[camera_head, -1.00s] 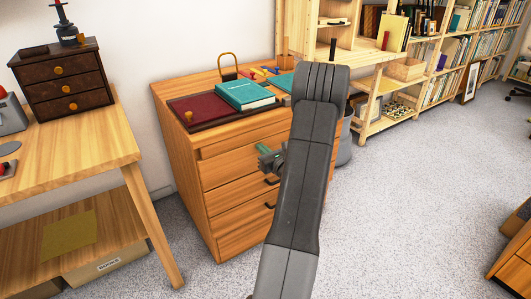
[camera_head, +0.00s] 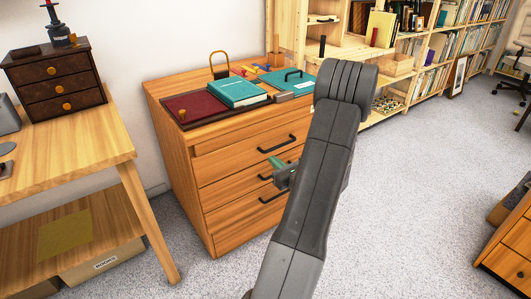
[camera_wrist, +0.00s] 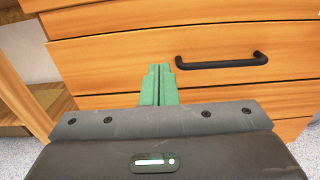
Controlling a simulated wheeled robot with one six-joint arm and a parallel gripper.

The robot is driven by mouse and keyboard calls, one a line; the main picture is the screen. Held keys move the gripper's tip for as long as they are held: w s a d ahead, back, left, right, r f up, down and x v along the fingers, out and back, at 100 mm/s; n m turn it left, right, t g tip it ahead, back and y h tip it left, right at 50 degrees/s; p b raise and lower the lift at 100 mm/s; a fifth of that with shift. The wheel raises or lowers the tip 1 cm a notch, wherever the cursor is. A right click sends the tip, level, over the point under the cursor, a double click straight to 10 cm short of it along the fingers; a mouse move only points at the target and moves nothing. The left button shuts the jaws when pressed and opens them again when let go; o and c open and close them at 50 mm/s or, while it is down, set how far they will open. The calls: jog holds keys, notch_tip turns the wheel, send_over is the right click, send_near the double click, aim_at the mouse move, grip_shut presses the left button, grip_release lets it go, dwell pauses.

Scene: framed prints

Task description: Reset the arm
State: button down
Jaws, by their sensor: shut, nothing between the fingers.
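My gripper (camera_wrist: 159,75) has green fingers that are pressed together with nothing between them. In the wrist view it points at the front of a wooden drawer cabinet (camera_wrist: 110,68), to the left of a black bar handle (camera_wrist: 221,62). In the head view my gripper (camera_head: 279,166) shows partly from behind my grey arm, in front of the cabinet (camera_head: 178,160). My arm crosses the middle of the head view and hides part of the cabinet's right side. Whether the fingertips touch the drawer front cannot be told.
On the cabinet top lie a teal book (camera_head: 237,93), a dark red tray (camera_head: 195,106) and a padlock-like loop (camera_head: 219,64). A wooden table (camera_head: 75,140) stands at left. Bookshelves (camera_head: 400,50) line the back. Carpet (camera_head: 420,200) at right is clear.

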aim_at(251, 142)
jog(key=shift+v, duration=0.95)
jog(key=b+x, duration=0.1)
jog(key=x, duration=1.3)
jog(key=shift+s, duration=0.1)
